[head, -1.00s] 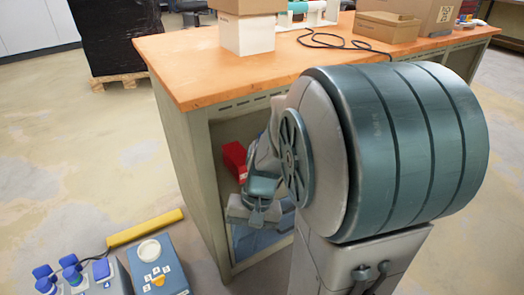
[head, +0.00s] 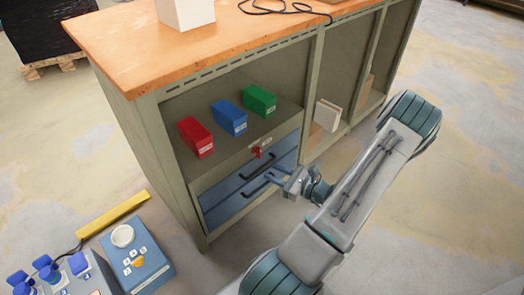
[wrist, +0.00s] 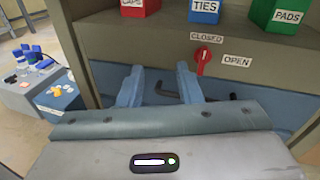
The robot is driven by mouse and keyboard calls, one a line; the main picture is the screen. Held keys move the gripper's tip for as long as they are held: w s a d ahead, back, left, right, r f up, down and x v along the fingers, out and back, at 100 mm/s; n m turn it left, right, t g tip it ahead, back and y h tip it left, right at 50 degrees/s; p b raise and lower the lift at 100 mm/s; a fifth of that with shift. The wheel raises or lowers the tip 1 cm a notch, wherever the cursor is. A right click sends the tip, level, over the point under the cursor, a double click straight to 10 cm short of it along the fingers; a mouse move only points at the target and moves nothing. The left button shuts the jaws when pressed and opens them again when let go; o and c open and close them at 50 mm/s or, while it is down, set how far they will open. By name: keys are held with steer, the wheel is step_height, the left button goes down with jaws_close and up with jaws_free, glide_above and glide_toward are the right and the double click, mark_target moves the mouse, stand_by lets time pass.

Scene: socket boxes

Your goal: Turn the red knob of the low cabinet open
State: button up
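The red knob (head: 257,152) is on the front of the low cabinet (head: 176,186), above the blue drawers. In the wrist view the knob (wrist: 202,60) stands roughly upright, below a CLOSED label (wrist: 206,38) and left of an OPEN label (wrist: 237,61). My gripper (wrist: 158,78) is open and empty, its two blue fingers apart. In the wrist view the knob lies above and right of the fingers, not between them. In the head view my gripper (head: 280,181) is in front of the drawers, below and right of the knob, apart from it.
Red (head: 195,137), blue (head: 229,117) and green (head: 259,100) boxes stand on the shelf above the knob. Dark drawer handles (head: 257,163) stick out near my gripper.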

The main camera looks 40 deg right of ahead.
mark_target(260, 152)
steer(key=s+d+f+m+t+h, duration=0.2)
steer(key=d+m+h, duration=0.2)
steer(key=shift+w+a+f+b, duration=0.15)
steer(key=shift+w+b, duration=0.85)
steer(key=shift+w, duration=2.4)
steer(key=shift+w+a+r+b, duration=0.1)
steer(key=shift+w+b, duration=0.85)
steer(key=shift+w, duration=2.4)
jaws_close()
